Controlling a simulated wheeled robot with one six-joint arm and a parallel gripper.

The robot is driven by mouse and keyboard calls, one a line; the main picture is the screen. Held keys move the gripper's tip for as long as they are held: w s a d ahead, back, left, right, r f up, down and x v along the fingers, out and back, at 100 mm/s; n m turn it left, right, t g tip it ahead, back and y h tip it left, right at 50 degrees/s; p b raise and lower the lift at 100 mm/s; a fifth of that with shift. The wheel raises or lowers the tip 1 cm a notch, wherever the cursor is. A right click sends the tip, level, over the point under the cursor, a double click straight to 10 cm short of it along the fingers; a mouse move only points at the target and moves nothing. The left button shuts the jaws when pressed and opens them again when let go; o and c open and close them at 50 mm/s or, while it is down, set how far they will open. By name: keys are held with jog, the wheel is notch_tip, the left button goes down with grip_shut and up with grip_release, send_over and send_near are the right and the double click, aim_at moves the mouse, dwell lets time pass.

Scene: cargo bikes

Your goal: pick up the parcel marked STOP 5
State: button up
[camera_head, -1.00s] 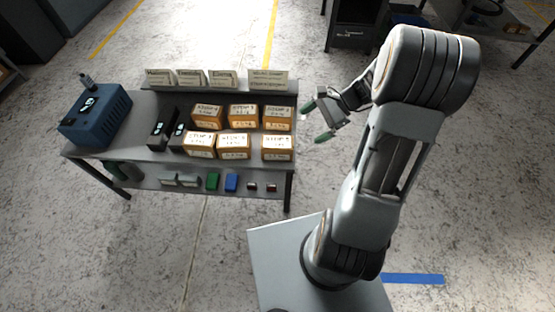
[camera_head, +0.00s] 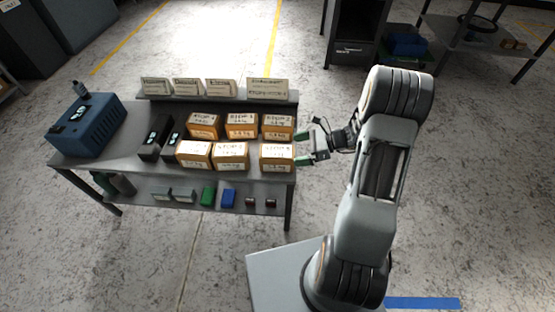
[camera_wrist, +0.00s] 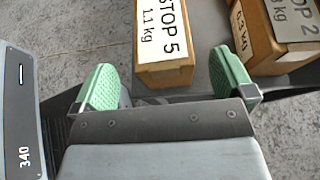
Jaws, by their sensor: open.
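The STOP 5 parcel (camera_wrist: 163,45) is an orange-brown box with a white label reading STOP 5, 1.1 kg. In the head view it appears to be the front right box (camera_head: 278,157) on the grey table. My gripper (camera_head: 302,148) is at the table's right end, beside that box, its green fingers pointing left. In the wrist view my gripper (camera_wrist: 165,68) is open and empty, with the near end of the parcel showing between the two fingers. I cannot tell whether the fingers touch it or are at its height.
The STOP 2 parcel (camera_wrist: 285,32) stands close beside, behind it in the head view. Sign cards (camera_head: 268,88) line the back.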

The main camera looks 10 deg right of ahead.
aim_at(283, 152)
jog(key=shift+b+x, duration=0.9)
jog(key=shift+x, duration=1.8)
jog(key=shift+c, duration=0.4)
jog(key=c, duration=1.6)
jog(key=shift+r, duration=0.2)
